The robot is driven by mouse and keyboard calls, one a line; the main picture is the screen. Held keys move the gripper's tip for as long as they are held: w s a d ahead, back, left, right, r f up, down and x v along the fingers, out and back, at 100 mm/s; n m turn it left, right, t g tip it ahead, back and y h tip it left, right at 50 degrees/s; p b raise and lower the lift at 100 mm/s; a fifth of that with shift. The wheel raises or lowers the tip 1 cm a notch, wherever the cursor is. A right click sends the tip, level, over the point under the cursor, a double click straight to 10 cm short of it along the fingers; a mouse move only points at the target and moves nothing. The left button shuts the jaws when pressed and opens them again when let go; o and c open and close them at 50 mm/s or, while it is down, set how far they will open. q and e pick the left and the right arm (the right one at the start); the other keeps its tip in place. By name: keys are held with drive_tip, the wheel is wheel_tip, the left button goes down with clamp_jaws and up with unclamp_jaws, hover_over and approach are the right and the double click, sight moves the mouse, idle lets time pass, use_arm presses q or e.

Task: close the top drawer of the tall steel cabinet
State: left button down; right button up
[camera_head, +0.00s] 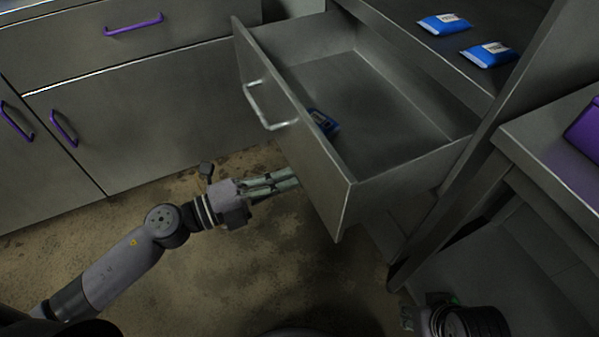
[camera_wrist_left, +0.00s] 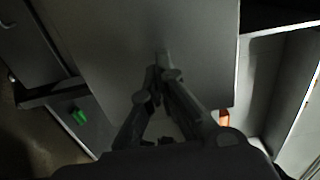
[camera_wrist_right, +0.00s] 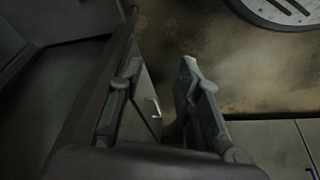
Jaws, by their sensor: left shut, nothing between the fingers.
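The steel cabinet's drawer (camera_head: 365,95) is pulled well out, with its front panel (camera_head: 300,150) and pale bar handle (camera_head: 268,110) facing left. A small blue packet (camera_head: 324,121) lies inside near the front. My left gripper (camera_head: 296,177) is shut and empty, its fingertips at the lower part of the drawer front, below the handle. In the left wrist view its fingers (camera_wrist_left: 158,62) point at a grey panel (camera_wrist_left: 190,40); I cannot tell whether they touch it. My right gripper (camera_wrist_right: 160,70) is open and empty, low at the bottom right of the head view.
Two blue packets (camera_head: 444,23) (camera_head: 489,54) lie on the steel surface above the drawer. A steel counter with purple handles (camera_head: 134,24) stands on the left. A bench (camera_head: 550,140) with a purple object (camera_head: 585,130) is at right. Stained floor (camera_head: 290,270) is open below.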

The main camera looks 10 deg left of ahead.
sight(313, 171)
use_arm(q)
drive_tip(key=x, duration=0.3)
drive_tip(key=shift+d, duration=0.15)
use_arm(e)
drive_tip(key=shift+x, duration=0.8)
drive_tip(key=shift+w+r, duration=0.15)
use_arm(q)
drive_tip(key=shift+w, duration=0.1)
